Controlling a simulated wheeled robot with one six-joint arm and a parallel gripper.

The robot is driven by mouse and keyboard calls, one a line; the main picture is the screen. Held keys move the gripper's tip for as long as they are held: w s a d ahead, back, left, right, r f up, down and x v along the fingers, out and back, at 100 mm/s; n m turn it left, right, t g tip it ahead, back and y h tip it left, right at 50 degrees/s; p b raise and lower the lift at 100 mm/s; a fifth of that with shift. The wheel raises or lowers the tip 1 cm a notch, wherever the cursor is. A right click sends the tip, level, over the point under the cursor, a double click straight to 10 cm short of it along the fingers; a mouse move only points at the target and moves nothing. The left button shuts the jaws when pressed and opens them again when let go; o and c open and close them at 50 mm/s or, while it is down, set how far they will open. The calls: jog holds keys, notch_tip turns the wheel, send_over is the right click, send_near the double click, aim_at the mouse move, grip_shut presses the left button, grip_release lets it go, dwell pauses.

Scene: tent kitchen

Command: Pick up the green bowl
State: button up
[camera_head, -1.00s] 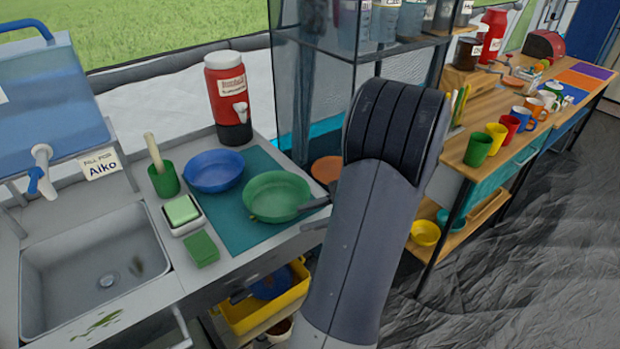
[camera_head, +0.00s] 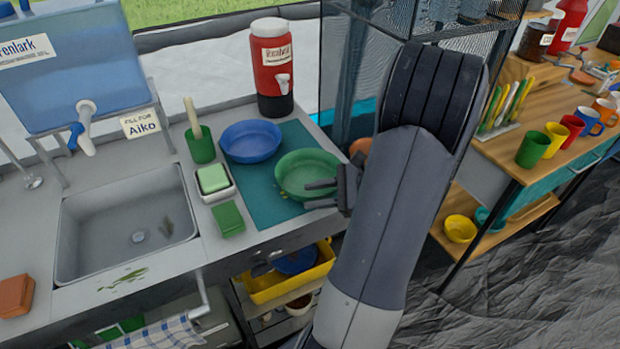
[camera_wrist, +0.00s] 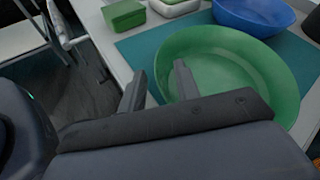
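The green bowl (camera_head: 291,176) sits upright on a teal mat (camera_head: 262,205) on the counter; it also shows in the wrist view (camera_wrist: 232,62). My gripper (camera_head: 307,195) is at the bowl's near right side, its two fingers apart and pointing left. In the wrist view my gripper (camera_wrist: 160,69) has one finger outside the bowl's rim and the other over its inside, with the rim appearing between them. I cannot tell whether either finger touches the bowl. Nothing is held.
A blue bowl (camera_head: 250,141) stands behind left of the green one. A red drink dispenser (camera_head: 273,70) is behind. A sponge in a tray (camera_head: 213,181), a green block (camera_head: 228,219) and a sink (camera_head: 125,220) lie left. A mesh-sided shelf (camera_head: 345,80) stands behind right.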

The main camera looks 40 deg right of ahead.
jog(key=shift+x, duration=0.75)
jog(key=shift+c, duration=0.2)
grip_shut()
